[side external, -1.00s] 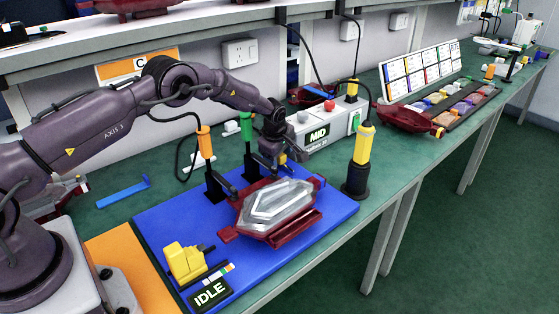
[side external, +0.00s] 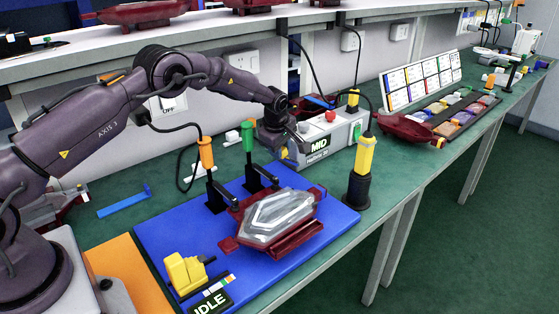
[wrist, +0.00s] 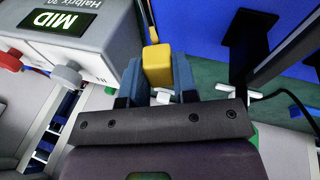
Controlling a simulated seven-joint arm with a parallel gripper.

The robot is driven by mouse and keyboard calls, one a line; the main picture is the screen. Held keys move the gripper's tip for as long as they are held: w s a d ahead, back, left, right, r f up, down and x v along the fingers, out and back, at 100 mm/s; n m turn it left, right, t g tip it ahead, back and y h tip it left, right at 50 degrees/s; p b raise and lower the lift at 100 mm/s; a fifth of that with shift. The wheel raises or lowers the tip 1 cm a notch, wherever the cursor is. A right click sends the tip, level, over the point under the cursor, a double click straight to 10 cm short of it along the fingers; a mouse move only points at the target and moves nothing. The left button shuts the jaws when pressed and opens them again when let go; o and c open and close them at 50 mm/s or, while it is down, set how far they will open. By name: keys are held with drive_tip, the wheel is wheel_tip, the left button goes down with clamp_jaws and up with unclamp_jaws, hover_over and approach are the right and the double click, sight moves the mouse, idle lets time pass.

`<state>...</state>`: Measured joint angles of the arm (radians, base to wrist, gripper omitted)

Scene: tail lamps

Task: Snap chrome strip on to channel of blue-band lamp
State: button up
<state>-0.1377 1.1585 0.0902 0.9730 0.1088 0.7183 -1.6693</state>
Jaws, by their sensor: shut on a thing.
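My gripper (side external: 281,150) hangs beside the left end of the grey MID box, behind the blue board. In the wrist view its blue-grey fingers (wrist: 160,88) are shut on a yellow block (wrist: 157,65). A dark red lamp with a clear faceted lens (side external: 278,215) lies on the blue board, in front of and apart from my gripper; a small blue patch shows at its far right corner. Another red lamp with a blue strip (side external: 318,101) is partly hidden behind the MID box. I cannot make out the chrome strip for certain.
The MID box (side external: 335,137) stands close to my gripper. Orange (side external: 205,152), green (side external: 248,137) and yellow (side external: 363,155) upright handles surround the board (side external: 170,232). A yellow block by the IDLE display (side external: 185,272) is at the front left.

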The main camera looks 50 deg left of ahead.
wheel_tip(320, 180, up, 12)
drive_tip(key=shift+r, duration=0.25)
idle(0.5)
drive_tip(key=shift+o, duration=0.6)
drive_tip(key=shift+c, duration=0.8)
